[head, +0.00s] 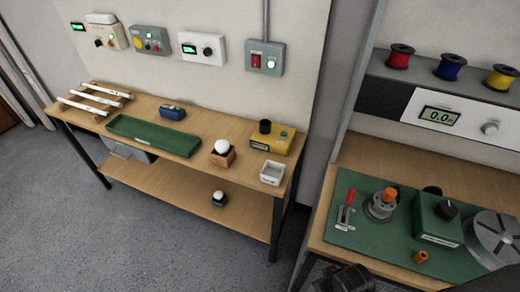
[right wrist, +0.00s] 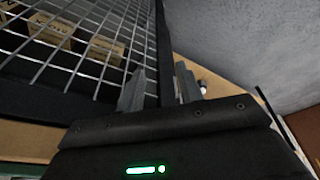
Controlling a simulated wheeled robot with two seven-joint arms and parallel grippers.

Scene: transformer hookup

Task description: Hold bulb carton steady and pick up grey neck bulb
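A white bulb (head: 221,146) sits upright in a small brown carton (head: 222,159) on the wooden bench (head: 185,128). A second white bulb (head: 218,195) is on the lower shelf, with a dark base or holder under it. The neck colours are too small or hidden to tell. My right gripper (right wrist: 160,88) shows in the right wrist view with its two fingers apart and nothing seen between them. A small white and dark thing (right wrist: 203,86) lies beyond the right finger; I cannot tell what it is.
A green tray (head: 153,134), white box (head: 272,173) and yellow device (head: 273,137) share the bench. A wire grid (right wrist: 85,40) with brown cartons (right wrist: 104,49) behind it is close to my right gripper. The right bench holds a green mat (head: 365,237) with fixtures.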

